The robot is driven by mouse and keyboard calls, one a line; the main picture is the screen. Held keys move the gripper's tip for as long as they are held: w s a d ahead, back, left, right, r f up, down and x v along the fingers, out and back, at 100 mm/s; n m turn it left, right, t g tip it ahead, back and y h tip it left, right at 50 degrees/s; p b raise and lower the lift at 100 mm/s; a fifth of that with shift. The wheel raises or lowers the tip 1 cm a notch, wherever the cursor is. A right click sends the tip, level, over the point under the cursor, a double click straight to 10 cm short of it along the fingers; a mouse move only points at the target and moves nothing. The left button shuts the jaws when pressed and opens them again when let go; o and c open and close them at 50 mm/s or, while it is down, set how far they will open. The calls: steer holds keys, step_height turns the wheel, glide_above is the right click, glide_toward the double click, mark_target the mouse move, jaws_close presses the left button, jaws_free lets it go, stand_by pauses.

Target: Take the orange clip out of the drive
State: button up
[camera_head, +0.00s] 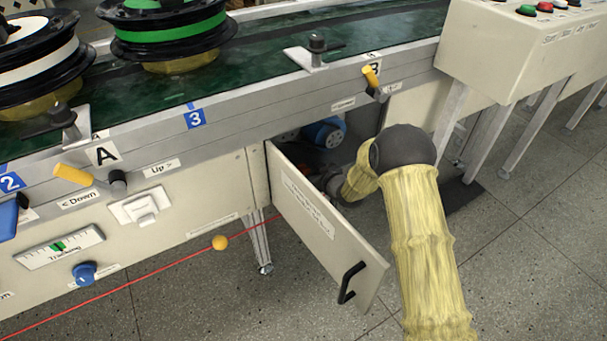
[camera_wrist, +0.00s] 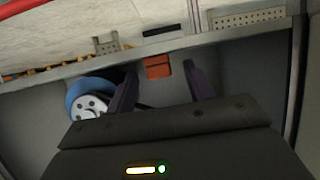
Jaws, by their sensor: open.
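The orange clip (camera_wrist: 158,67) shows in the wrist view at upper centre, by the lower edge of a grey rail. My gripper (camera_wrist: 160,72) is open, with its two dark fingers pointing toward the clip. The clip appears in the gap between the fingertips; no contact shows, and I cannot tell the depth between them. The blue drive wheel (camera_wrist: 88,98) with a pale hub is left of the fingers. In the head view the blue drive (camera_head: 325,132) is under the conveyor, while the clip cannot be made out and my gripper is mostly hidden behind the open door.
The open door (camera_head: 325,225) with a black handle (camera_head: 350,282) stands close to the left of my yellow-sleeved arm. The conveyor frame (camera_head: 290,105) runs above the opening. A cream control box (camera_head: 505,50) stands right. Floor at lower right is clear.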

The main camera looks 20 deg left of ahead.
mark_target(306, 170)
steer(key=shift+x, duration=0.95)
steer(key=shift+d, duration=0.2)
steer(key=shift+a, duration=0.1)
steer(key=c, duration=1)
steer(key=shift+c, duration=0.2)
steer(key=shift+s+r+p, duration=0.1)
steer(key=shift+r+p, duration=0.3)
step_height(306, 170, up, 7)
steer(key=p, duration=0.3)
steer(key=shift+s+f+p, duration=0.1)
steer(key=shift+p, duration=0.3)
steer(key=s+d+p, duration=0.4)
steer(key=s+d, duration=0.8)
steer(key=d, duration=0.3)
steer(key=shift+s+d+f, duration=0.15)
steer(key=shift+s+f, duration=0.15)
steer(key=shift+f, duration=0.05)
